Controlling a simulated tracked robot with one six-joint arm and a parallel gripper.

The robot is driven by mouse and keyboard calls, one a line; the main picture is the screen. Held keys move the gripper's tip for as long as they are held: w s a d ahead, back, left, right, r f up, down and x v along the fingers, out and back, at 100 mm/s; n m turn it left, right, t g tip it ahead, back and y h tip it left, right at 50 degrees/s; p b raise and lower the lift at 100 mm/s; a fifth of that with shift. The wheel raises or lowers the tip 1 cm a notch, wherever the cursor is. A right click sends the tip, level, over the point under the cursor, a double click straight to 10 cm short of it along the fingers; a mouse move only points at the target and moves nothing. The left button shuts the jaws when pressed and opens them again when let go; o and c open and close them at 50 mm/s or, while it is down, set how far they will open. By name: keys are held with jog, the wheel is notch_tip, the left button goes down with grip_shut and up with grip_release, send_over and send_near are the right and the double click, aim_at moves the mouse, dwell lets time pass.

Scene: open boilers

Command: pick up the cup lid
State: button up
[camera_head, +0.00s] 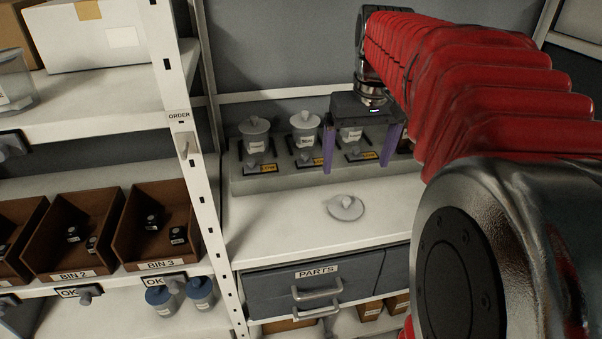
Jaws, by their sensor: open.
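A grey round cup lid (346,207) with a knob on top lies on the white worktop, near its front edge. My gripper (356,168) is open and empty above and behind the lid in the picture, with its two purple fingers pointing down and spread wide. The fingers appear in front of the cup row; their exact height above the worktop cannot be told.
A drawer labelled PARTS (318,286) is under the worktop. A white shelf post (190,150) stands left of it, with brown bins (160,222) beyond. The worktop around the lid is clear. My red-sleeved arm covers the right side.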

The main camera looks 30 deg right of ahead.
send_over(347, 199)
jog(key=s, duration=0.1)
jog(key=f, duration=0.8)
jog(key=shift+s+a+f, duration=0.1)
jog(key=shift+s+a, duration=0.1)
jog(key=shift+a, duration=0.05)
jog(key=shift+f, duration=0.2)
jog(key=shift+w+d+f, duration=0.1)
jog(key=shift+w+f, duration=0.1)
jog(key=shift+f, duration=0.65)
jog(key=shift+w+d+f, duration=0.1)
jog(key=shift+w+f, duration=0.1)
jog(key=shift+f, duration=0.65)
jog(key=shift+w+f, duration=0.2)
jog(key=shift+f, duration=0.65)
jog(key=shift+c, duration=0.2)
jog(key=c, duration=1.1)
